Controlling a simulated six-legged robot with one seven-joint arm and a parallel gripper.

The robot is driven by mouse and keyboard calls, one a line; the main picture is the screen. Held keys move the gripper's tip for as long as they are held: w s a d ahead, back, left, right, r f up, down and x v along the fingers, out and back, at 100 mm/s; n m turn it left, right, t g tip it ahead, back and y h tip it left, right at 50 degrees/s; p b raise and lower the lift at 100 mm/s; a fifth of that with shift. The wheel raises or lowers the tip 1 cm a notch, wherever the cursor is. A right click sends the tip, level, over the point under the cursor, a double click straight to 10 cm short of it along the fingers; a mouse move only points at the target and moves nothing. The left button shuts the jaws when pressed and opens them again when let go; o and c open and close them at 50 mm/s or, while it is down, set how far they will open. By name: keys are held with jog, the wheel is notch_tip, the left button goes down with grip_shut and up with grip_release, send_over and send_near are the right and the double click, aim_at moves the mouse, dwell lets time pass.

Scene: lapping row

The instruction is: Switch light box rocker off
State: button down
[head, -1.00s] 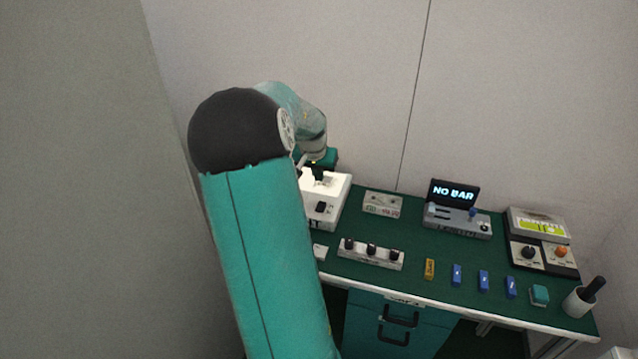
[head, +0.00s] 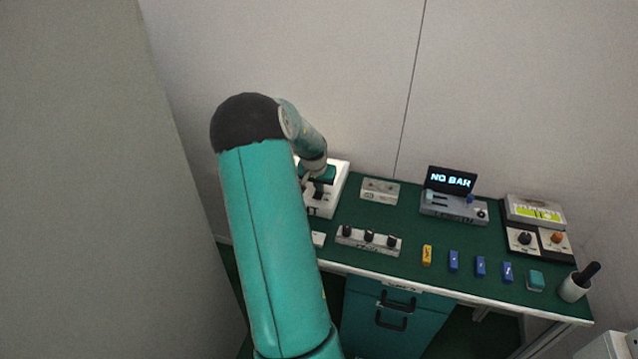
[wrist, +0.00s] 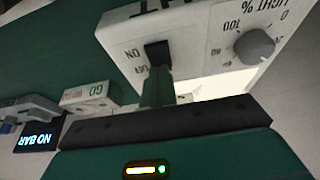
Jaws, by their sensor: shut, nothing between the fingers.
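The light box (head: 338,190) is a white box at the left end of the bench, partly behind my arm in the head view. In the wrist view the light box (wrist: 195,40) shows upside down, with ON and OFF marks beside a black rocker (wrist: 157,50) and a grey dial (wrist: 254,46) marked in percent. My gripper (wrist: 157,75) is shut and empty. Its green fingertips are right at the rocker's OFF side and overlap its edge; I cannot tell whether they touch. In the head view my gripper (head: 319,190) is over the box. Which way the rocker is tipped is unclear.
A three-knob strip (head: 368,240) and a small grey box (head: 380,190) are to the right. Further right are a NO BAR display (head: 451,180), several blue blocks (head: 480,266) and a cup (head: 574,287). A wall stands close behind the bench.

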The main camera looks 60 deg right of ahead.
jog(key=shift+d+f, duration=0.1)
jog(key=shift+f, duration=0.1)
dwell(0.3)
jog(key=shift+s+a+f, duration=0.1)
jog(key=shift+s+a, duration=0.05)
jog(key=shift+a, duration=0.8)
jog(key=shift+d+r, duration=0.1)
jog(key=shift+r, duration=0.4)
jog(key=v, duration=1.3)
jog(key=shift+d+r, duration=0.15)
jog(key=shift+d, duration=0.1)
